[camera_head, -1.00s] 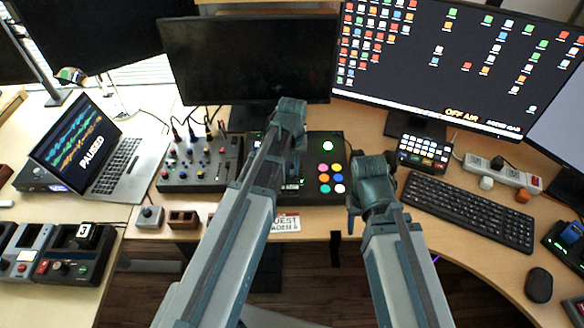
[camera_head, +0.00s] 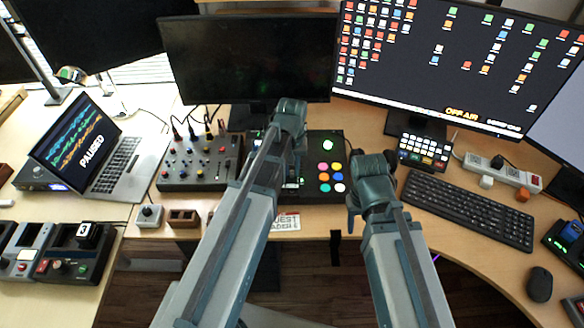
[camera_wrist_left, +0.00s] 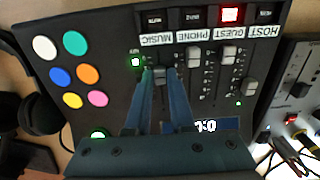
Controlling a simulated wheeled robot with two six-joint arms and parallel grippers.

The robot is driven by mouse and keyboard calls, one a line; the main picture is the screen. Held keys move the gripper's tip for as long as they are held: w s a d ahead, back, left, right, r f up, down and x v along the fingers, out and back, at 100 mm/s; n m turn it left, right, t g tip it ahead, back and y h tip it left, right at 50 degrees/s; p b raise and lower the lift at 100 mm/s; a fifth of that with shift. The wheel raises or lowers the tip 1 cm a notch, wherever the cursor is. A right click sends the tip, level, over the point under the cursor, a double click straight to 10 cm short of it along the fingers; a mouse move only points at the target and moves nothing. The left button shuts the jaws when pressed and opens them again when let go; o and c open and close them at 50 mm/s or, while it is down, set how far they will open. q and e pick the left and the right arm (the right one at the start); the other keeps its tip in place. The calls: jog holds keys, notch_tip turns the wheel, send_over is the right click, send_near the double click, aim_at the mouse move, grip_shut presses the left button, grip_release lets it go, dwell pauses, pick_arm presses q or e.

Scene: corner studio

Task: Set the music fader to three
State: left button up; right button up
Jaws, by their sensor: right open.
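The music fader (camera_wrist_left: 160,73) is a small grey knob in the slot under the MUSIC label on the black mixer panel (camera_wrist_left: 118,70), which appears upside down in the left wrist view. The fingers of my left gripper (camera_wrist_left: 160,80) stand close on both sides of the knob and appear shut on it. In the head view my left arm covers much of this panel (camera_head: 322,142). My right gripper (camera_head: 357,200) is open and empty, just right of the panel.
The phone fader (camera_wrist_left: 193,73), guest fader (camera_wrist_left: 228,54) and host fader (camera_wrist_left: 249,88) lie close beside the music fader. Coloured round buttons (camera_wrist_left: 75,43) fill the panel's other side. A knob mixer (camera_head: 198,163) stands left and a keyboard (camera_head: 468,208) right.

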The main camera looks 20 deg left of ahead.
aim_at(292, 173)
pick_arm(q)
jog(key=o, duration=0.3)
jog(key=shift+o, duration=0.2)
jog(key=shift+r, duration=0.1)
notch_tip(292, 173, up, 14)
jog(key=p, duration=1.4)
jog(key=shift+f, duration=0.2)
jog(key=s+d+m+y, duration=0.1)
jog(key=s+d+m, duration=0.6)
jog(key=s+d, duration=0.3)
jog(key=s, duration=0.4)
jog(key=shift+d, duration=0.2)
